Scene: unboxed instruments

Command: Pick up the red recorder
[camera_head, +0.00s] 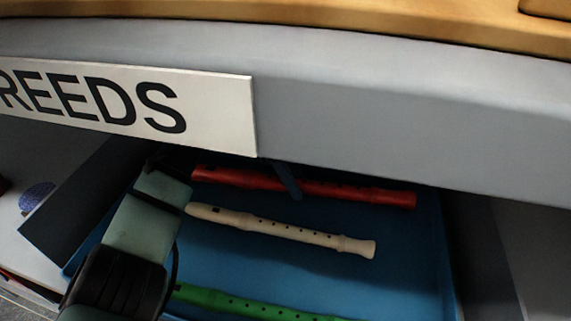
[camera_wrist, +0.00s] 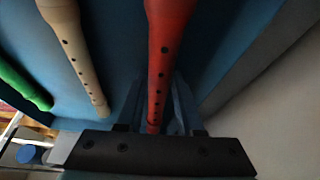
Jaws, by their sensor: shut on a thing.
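The red recorder (camera_head: 340,190) lies across the far part of the blue tray, under the overhanging shelf edge. In the wrist view the red recorder (camera_wrist: 161,60) runs lengthwise between the two fingers of my gripper (camera_wrist: 158,108). My gripper is shut on it. In the head view a dark blue finger of my gripper (camera_head: 287,178) crosses the recorder's body, and the rest of the gripper is hidden by the shelf edge. I cannot tell whether the recorder is lifted off the tray.
A cream recorder (camera_head: 285,230) lies in front, and a green recorder (camera_head: 240,304) is nearer still, all in the blue tray (camera_head: 400,275). A grey shelf edge (camera_head: 400,110) with a "REEDS" label (camera_head: 215,105) overhangs. A grey wall (camera_wrist: 270,110) stands close right in the wrist view.

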